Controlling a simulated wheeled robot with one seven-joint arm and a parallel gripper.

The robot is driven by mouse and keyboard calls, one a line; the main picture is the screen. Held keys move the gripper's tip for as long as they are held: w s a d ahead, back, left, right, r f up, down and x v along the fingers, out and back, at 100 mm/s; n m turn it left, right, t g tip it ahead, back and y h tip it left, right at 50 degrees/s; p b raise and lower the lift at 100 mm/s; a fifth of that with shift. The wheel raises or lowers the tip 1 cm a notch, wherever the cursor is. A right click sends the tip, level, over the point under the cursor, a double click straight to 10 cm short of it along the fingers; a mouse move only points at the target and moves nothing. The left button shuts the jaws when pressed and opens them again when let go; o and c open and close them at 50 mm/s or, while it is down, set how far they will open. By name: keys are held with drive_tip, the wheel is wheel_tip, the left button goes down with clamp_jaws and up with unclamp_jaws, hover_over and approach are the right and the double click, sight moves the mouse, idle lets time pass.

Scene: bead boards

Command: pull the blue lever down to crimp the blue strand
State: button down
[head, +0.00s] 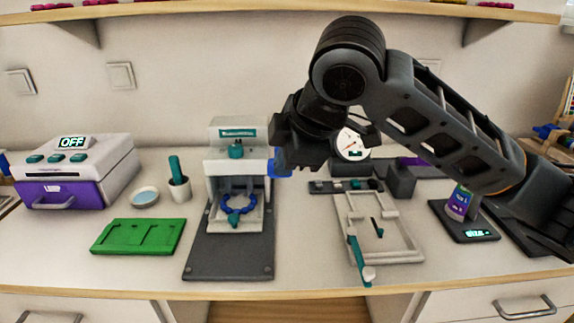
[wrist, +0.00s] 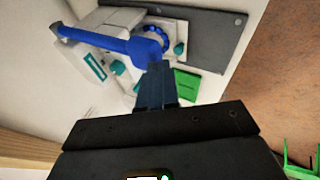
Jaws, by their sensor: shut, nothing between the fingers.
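The white crimping press (head: 225,135) stands on a dark base plate, left of centre in the head view. The blue strand (head: 238,204) lies in a curve on its lower platform. The blue lever (head: 281,163) shows only as a small patch at the press's right side, mostly hidden behind my gripper (head: 296,150). In the wrist view the whole lever (wrist: 105,42) runs left from its thick end beside the strand (wrist: 157,36). My gripper (wrist: 158,68) is shut and empty, its tips over or beside that thick end. I cannot tell whether they touch.
A green board (head: 138,237), a small dish (head: 145,197) and a cup (head: 179,190) are left of the press. A white frame with a teal handle (head: 405,248) lies to the right. A purple-and-white oven (head: 75,175) stands far left. The counter's front strip is clear.

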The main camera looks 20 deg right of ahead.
drive_tip(key=v, duration=0.7)
drive_tip(key=shift+s, duration=0.3)
drive_tip(key=shift+a, duration=0.2)
drive_tip(key=a+m+t+y+p, duration=0.2)
drive_tip(key=a+m+t+y, duration=0.6)
drive_tip(key=a, duration=0.5)
drive_tip(key=s+d+f+m+t+h+p, duration=0.1)
drive_tip(key=s+d+f+m+h, duration=0.3)
drive_tip(key=s+f, duration=0.4)
drive_tip(key=s+d+f+m+h, duration=0.3)
drive_tip(key=s+f+m, duration=0.3)
drive_tip(key=s+f, duration=0.2)
drive_tip(key=s+d+n, duration=0.1)
drive_tip(key=s+d, duration=0.1)
drive_tip(key=s, duration=0.5)
drive_tip(key=s+d+f+n+h, duration=0.1)
drive_tip(key=s+d, duration=0.2)
drive_tip(key=s, duration=0.4)
drive_tip(key=s+d+n+h+p, duration=0.1)
drive_tip(key=s+d, duration=0.2)
drive_tip(key=s, duration=0.4)
drive_tip(key=shift+s+d+f+g, duration=0.15)
drive_tip(key=shift+s+d+g, duration=0.15)
drive_tip(key=shift+g, duration=0.1)
